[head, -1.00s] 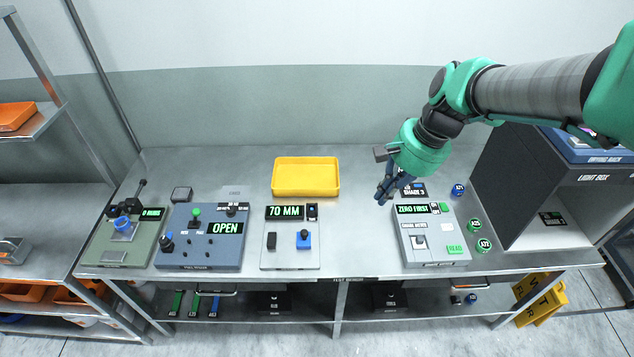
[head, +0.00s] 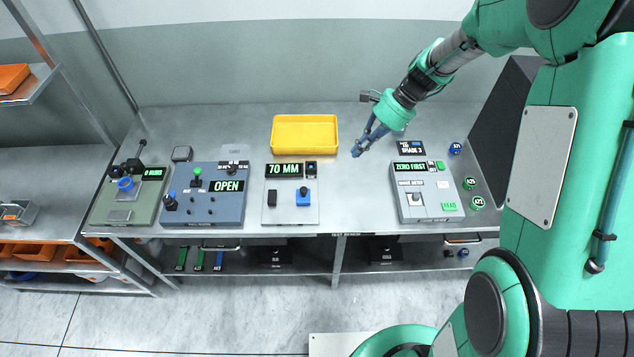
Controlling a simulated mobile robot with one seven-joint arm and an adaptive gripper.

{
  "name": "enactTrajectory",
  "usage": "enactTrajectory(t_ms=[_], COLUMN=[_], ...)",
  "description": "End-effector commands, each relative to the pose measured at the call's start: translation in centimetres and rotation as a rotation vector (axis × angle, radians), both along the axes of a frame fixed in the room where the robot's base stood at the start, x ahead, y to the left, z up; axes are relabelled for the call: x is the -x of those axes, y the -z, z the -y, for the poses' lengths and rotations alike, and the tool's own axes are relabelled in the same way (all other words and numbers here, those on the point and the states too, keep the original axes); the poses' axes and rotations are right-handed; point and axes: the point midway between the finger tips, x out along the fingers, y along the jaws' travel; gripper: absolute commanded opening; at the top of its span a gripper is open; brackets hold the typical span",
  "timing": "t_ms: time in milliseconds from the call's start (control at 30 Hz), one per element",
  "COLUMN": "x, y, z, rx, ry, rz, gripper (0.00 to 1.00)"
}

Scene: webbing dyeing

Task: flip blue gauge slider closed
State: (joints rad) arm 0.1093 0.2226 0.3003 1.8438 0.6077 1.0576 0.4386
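The gauge (head: 291,219) is a light grey plate on the bench with a display reading 70 MM. Its blue slider (head: 304,197) sits on the right part of the plate, apart from a black block (head: 271,199) on the left. My gripper (head: 357,152) is in the air to the right of and behind the gauge, pointing down and left. It touches nothing that I can see. Its dark blue fingers are small here, and I cannot tell whether they are apart or shut.
A yellow tray (head: 305,150) stands behind the gauge. A blue-grey panel reading OPEN (head: 208,213) is to its left. A grey meter reading ZERO FIRST (head: 427,216) is to its right. Bare bench lies between gauge and meter. My arm hides much of the right side.

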Motion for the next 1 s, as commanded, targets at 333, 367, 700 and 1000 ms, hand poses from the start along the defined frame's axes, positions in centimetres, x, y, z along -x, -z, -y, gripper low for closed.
enactTrajectory(t_ms=[333,367,700,1000], x=[-3.0,-3.3,-5.1,-5.6], y=[6.1,6.6,12.0,13.7], z=[-0.6,-0.7,-1.2,-1.3], rx=[-0.077,-0.084,-0.141,-0.16], ry=[0.132,0.145,0.254,0.288], rz=[-0.147,-0.158,-0.277,-0.311], gripper=[0.0,0.0,0.0,0.0])
